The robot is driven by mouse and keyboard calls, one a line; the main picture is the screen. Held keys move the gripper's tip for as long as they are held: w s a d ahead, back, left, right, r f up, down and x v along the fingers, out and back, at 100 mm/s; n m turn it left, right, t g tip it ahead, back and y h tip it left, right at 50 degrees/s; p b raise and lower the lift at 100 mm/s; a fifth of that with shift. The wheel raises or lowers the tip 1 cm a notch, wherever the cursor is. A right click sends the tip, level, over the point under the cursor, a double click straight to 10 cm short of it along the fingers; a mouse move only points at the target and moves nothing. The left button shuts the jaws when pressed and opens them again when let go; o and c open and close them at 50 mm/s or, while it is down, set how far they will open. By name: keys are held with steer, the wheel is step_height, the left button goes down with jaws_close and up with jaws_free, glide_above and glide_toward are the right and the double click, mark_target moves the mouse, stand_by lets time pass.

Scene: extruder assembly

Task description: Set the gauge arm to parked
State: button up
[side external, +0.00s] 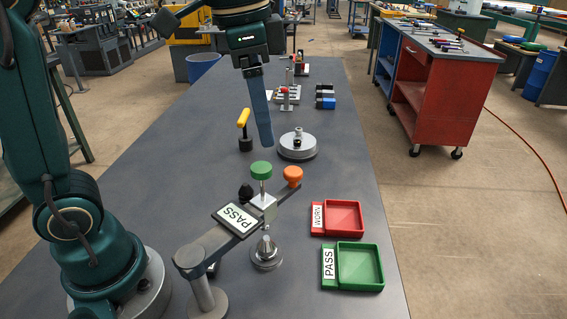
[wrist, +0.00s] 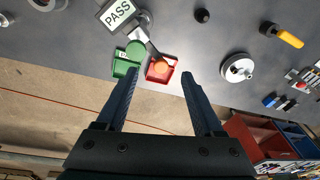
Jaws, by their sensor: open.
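The gauge arm (side external: 218,242) is a grey bar on a post near the front of the bench, with a PASS plate (side external: 237,217) on it. It reaches up and right to an orange knob (side external: 292,176). A green knob (side external: 261,170) stands above its pale block. A metal cone-shaped part (side external: 266,252) sits below. My gripper (side external: 265,143) points down above the bench, behind the knobs and apart from them. In the wrist view my gripper (wrist: 160,73) is open and empty. The orange knob (wrist: 161,69) shows between the fingertips, over the red tray in the picture.
A red WORN tray (side external: 344,216) and a green PASS tray (side external: 360,267) lie right of the gauge, looking empty. A round metal piece (side external: 297,147) and a yellow-handled lever (side external: 243,118) stand behind it. A small black knob (side external: 245,192) is close by. Blue-black blocks (side external: 325,98) lie farther back.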

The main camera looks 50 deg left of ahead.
steer(key=g, duration=0.2)
glide_above(293, 171)
step_height(293, 171, down, 4)
steer(key=shift+a+r+m, duration=0.1)
steer(key=shift+r+m, duration=0.1)
steer(key=shift+m, duration=0.2)
steer(key=shift+f, duration=3)
jaws_close()
